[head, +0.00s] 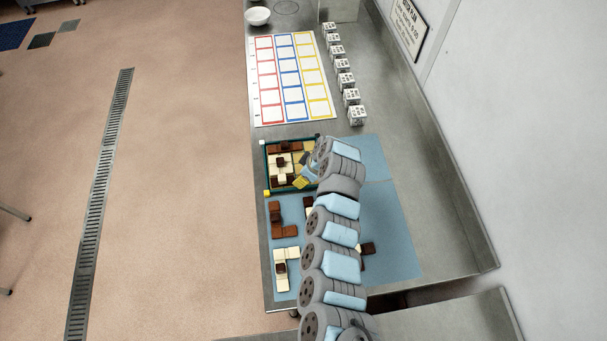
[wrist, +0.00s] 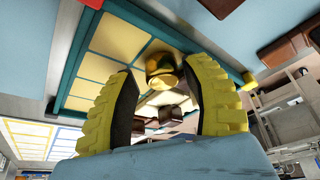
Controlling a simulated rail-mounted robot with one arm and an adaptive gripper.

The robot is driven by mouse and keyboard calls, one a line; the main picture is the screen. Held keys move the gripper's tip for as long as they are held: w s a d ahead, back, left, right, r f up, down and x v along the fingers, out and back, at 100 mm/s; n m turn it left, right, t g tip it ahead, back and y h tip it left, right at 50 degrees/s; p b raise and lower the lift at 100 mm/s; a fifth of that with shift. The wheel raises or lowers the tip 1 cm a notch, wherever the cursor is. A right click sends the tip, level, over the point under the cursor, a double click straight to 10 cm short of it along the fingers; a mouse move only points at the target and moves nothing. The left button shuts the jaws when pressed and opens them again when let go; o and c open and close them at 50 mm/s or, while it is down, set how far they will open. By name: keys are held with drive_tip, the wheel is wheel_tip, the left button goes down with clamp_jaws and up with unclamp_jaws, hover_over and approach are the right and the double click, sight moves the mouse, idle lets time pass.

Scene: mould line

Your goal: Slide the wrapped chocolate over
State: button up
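The gold wrapped chocolate (wrist: 163,68) shows in the wrist view between my fingertips, at the tray. My gripper (wrist: 160,72) has its two yellow ribbed fingers spread. A gap shows on the left of the chocolate; I cannot tell whether the right finger touches it. The tray also shows in the wrist view (wrist: 72,58), with pale yellow squares, brown and cream pieces inside. My arm hides its right side.
On the blue mat (head: 398,235) lie brown pieces (head: 290,231), a cream piece (head: 281,283) and a dark piece (head: 367,248). Beyond the tray are a coloured grid sheet (head: 272,95), several white dotted cubes (head: 346,79) and a bowl (head: 258,16). A wall stands right.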

drive_tip(key=shift+s, duration=0.15)
drive_tip(key=shift+s+r, duration=0.1)
drive_tip(key=v, duration=1.1)
drive_tip(key=shift+r, duration=0.4)
drive_tip(key=shift+d, duration=0.1)
drive_tip(key=shift+w, duration=0.2)
